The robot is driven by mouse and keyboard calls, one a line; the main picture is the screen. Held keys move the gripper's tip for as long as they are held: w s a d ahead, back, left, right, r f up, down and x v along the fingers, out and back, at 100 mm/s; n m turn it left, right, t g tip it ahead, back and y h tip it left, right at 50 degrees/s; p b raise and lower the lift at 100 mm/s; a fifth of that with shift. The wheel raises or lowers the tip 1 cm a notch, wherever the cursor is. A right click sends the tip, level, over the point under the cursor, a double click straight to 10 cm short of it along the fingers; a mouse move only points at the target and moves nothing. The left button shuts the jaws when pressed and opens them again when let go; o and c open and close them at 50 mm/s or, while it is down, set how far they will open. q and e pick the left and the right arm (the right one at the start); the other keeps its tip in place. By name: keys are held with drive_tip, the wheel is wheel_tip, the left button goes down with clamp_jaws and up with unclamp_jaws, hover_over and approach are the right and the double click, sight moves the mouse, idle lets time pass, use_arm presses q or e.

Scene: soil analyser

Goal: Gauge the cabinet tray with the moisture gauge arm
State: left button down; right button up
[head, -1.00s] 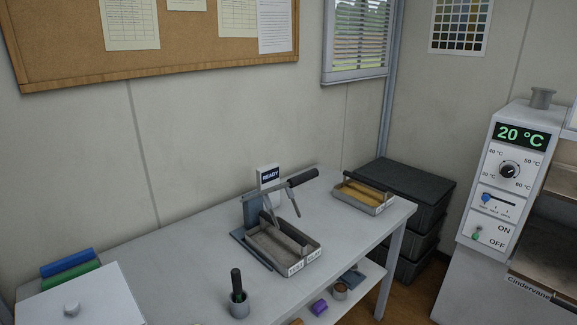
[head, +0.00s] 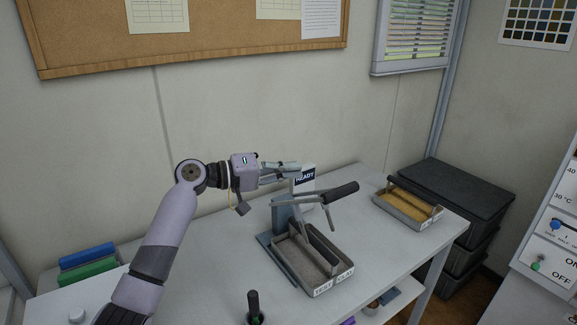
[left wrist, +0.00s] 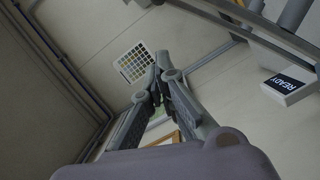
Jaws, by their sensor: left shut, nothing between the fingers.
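The moisture gauge stands on the table, with a blue-grey post (head: 288,216), a lever arm with a black handle (head: 342,191) raised above the tray, and a white display (head: 304,179) that reads READY. A grey tray of grey-brown soil (head: 300,262), with white labels on its front, sits at the gauge's base under the arm. My left gripper (head: 294,168) is shut and empty, level with the display and left of the handle. In the left wrist view its fingertips (left wrist: 160,66) meet, and the display (left wrist: 288,85) is at right. My right gripper is out of view.
A second tray with yellow soil (head: 388,208) stands at the table's right end. Dark stacked crates (head: 470,200) are beyond it. A cup with a black-handled tool (head: 254,310) is at the front. An oven (head: 548,245) stands at the right edge.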

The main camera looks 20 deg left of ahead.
use_arm(q)
drive_tip(key=w+r+p+x, duration=0.1)
drive_tip(key=p+x, duration=0.1)
drive_tip(key=x, duration=0.5)
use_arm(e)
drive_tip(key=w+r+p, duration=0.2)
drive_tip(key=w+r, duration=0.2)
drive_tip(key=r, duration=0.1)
use_arm(q)
drive_tip(key=s+d+f+m+y+b, duration=0.1)
drive_tip(key=s+d+f+m+b, duration=0.2)
drive_tip(key=f+b, duration=0.3)
drive_tip(key=s+d+f+m+y+b, duration=0.1)
drive_tip(key=s+d+f+m+b, duration=0.2)
drive_tip(key=f, duration=1)
drive_tip(key=s+d+b, duration=0.1)
drive_tip(key=d+b, duration=0.1)
drive_tip(key=b, duration=0.1)
drive_tip(key=shift+s+f, duration=0.2)
drive_tip(key=shift+s, duration=0.2)
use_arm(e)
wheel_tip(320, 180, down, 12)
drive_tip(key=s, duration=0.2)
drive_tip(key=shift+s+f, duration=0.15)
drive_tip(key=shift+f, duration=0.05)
use_arm(q)
drive_tip(key=shift+d+f, duration=0.15)
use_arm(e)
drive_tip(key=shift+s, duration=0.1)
